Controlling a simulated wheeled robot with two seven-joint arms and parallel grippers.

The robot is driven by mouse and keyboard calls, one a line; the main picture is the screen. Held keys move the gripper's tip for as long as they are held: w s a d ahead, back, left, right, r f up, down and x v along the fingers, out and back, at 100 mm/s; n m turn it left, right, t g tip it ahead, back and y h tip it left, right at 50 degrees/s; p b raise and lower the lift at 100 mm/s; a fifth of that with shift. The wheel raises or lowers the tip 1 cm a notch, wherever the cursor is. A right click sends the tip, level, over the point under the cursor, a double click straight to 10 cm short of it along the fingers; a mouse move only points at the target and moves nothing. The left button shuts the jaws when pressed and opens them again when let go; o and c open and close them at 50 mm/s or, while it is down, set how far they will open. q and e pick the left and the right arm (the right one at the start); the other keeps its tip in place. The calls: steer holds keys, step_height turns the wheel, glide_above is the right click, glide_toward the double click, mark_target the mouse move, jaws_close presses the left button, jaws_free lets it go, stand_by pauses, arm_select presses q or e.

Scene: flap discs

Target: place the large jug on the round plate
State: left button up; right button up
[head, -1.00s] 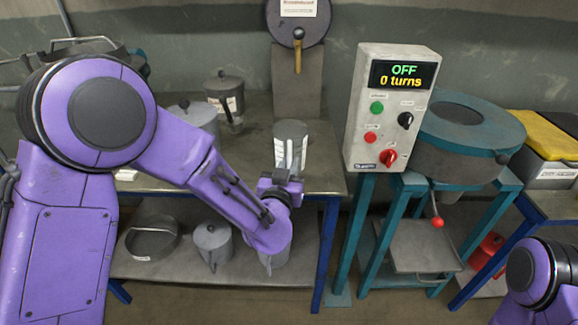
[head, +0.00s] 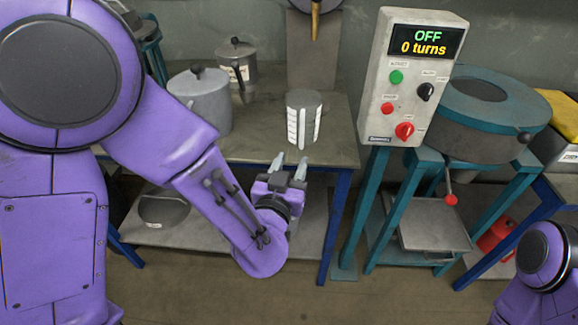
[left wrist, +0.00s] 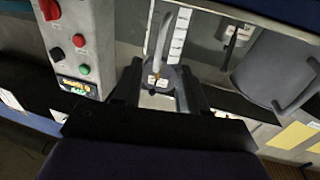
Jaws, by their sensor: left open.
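The jug (head: 303,112), a grey cylinder with white graduated strips, stands upright near the front edge of the bench (head: 262,150). Its pale strip also shows in the left wrist view (left wrist: 181,36), at the top middle. My left gripper (head: 290,163) is open and empty, just in front of and below the jug, with its fingers pointing toward it and apart from it. In the left wrist view the two dark fingers are spread. I cannot tell for certain which thing is the round plate. My right gripper is out of view; only part of that arm shows.
A large lidded pot (head: 203,103) and a smaller lidded pot (head: 237,62) stand left of the jug. A control box (head: 415,80) reading OFF, 0 turns, and a teal round machine (head: 487,110) stand to the right. A round pan (head: 163,210) lies on the lower shelf.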

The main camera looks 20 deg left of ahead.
arm_select(q)
steer(key=s+a+f+n+g, duration=0.1)
steer(key=s+a+f+g, duration=0.15)
steer(key=f, duration=0.45)
steer(key=s+a+f+n+g, duration=0.1)
steer(key=s+a+f+g, duration=0.15)
steer(key=f, duration=0.55)
steer(key=s+a+f+n+g, duration=0.1)
steer(key=s+a+f+g, duration=0.15)
steer(key=f, duration=0.45)
steer(key=s+a+f+n+g, duration=0.1)
steer(key=s+a+f+g, duration=0.1)
steer(key=s+f, duration=0.3)
steer(key=s+a+f+g+y, duration=0.1)
steer(key=s+a+f+g, duration=0.1)
steer(key=s+f, duration=0.4)
steer(key=shift+s+a+n+g, duration=0.25)
steer(key=shift+s+n+g, duration=0.15)
steer(key=shift+s+g, duration=0.15)
steer(key=s+f, duration=0.1)
steer(key=s, duration=0.1)
steer(key=s+a+f+g, duration=0.1)
steer(key=s, duration=0.2)
steer(key=s+a+f+n+g, duration=0.1)
steer(key=s, duration=0.1)
steer(key=shift+s+a+f+y, duration=0.15)
steer(key=shift+s+a+y, duration=0.05)
steer(key=shift+y, duration=0.2)
steer(key=c, duration=0.3)
steer(key=shift+w, duration=0.1)
